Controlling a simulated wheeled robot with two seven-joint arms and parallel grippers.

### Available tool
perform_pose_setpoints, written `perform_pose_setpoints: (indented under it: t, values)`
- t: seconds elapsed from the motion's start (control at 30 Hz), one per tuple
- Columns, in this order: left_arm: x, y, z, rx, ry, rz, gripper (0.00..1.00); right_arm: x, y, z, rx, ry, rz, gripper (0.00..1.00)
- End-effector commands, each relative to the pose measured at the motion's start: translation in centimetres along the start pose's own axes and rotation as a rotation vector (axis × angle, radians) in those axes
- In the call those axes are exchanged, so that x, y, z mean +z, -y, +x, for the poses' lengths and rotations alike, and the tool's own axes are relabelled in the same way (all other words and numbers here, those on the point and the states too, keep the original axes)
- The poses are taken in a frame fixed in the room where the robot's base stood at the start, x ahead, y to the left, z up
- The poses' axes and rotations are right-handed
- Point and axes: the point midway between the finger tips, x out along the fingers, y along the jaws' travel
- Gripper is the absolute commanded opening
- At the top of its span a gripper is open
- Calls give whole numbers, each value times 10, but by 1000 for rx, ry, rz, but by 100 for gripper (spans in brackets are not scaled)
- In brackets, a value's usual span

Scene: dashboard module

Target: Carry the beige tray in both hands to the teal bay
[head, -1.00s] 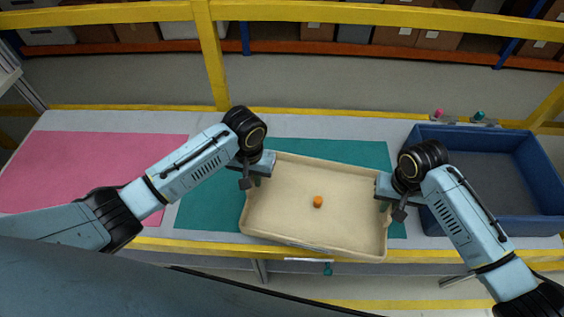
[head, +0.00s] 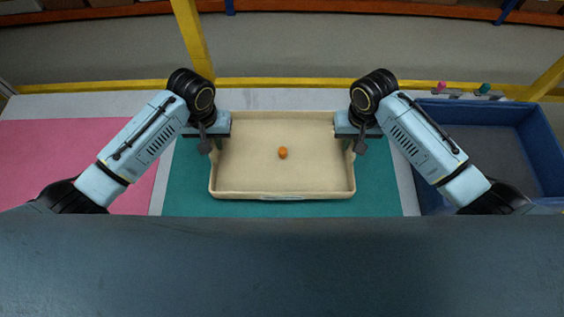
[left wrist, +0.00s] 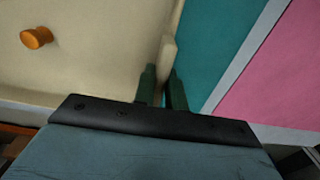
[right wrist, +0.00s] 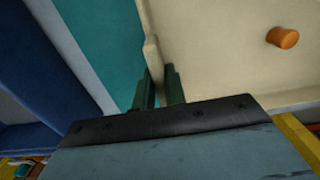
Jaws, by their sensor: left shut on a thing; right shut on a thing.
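The beige tray (head: 240,170) is level and square to the table, over the teal bay (head: 380,195). Teal shows on its left, right and near sides. I cannot tell whether it touches the surface. A small orange knob-like piece (head: 283,153) is inside it, near the middle. My left gripper (head: 215,143) is shut on the tray's left wall, with the wall between its fingers in the left wrist view (left wrist: 164,85). My right gripper (head: 352,143) is shut on the right wall, also seen in the right wrist view (right wrist: 159,85).
A pink area (head: 70,160) lies left of the teal bay, past a grey strip. A blue bin (head: 545,150) stands at the right. A pink and a teal knob sit behind it. A yellow rail (head: 290,83) runs along the back.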

Motion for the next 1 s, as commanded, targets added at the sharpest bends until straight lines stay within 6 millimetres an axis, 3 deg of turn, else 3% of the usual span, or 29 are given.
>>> perform_pose_setpoints:
  t: [1.0]
  values:
    - [0, 0, 50, -1, 0, -1, 0, -1, 0, 50, 1, -1, 1, 0]
